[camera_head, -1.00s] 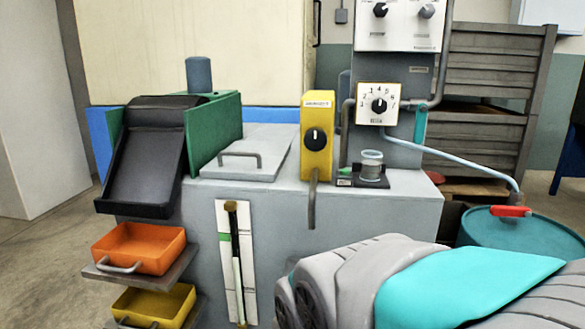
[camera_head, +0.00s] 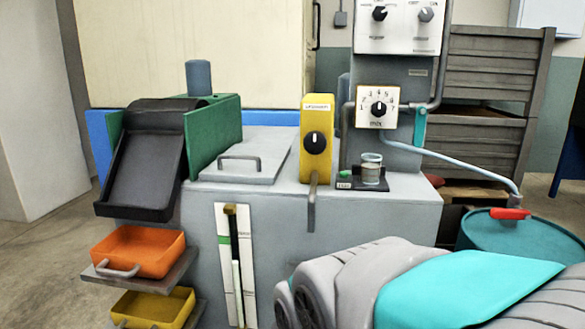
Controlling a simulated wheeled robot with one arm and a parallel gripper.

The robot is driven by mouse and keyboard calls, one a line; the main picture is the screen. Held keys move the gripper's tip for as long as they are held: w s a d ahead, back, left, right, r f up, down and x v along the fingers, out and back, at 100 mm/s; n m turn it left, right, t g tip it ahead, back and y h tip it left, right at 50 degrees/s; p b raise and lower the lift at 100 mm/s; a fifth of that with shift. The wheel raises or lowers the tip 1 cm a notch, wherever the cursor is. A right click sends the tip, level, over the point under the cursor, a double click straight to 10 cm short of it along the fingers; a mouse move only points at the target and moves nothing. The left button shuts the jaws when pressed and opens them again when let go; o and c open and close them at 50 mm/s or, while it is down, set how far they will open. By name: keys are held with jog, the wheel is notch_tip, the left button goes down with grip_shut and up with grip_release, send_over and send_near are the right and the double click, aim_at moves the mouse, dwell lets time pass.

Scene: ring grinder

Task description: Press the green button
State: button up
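A small green button (camera_head: 345,173) sits on a dark base plate (camera_head: 352,186) on top of the grey machine, beside a small glass jar (camera_head: 371,168). A label shows just below the button. My arm, grey and turquoise, fills the lower right in front of the machine. My gripper is not clearly visible, so its fingers and their state cannot be seen.
A yellow box with a black knob (camera_head: 316,143) stands just left of the button. A dial panel (camera_head: 377,107) is behind it. A black chute (camera_head: 145,165), an orange tray (camera_head: 138,250) and a yellow tray (camera_head: 154,308) are at left. A teal drum (camera_head: 525,242) stands at right.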

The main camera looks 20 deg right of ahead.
grip_shut()
dwell(0.9)
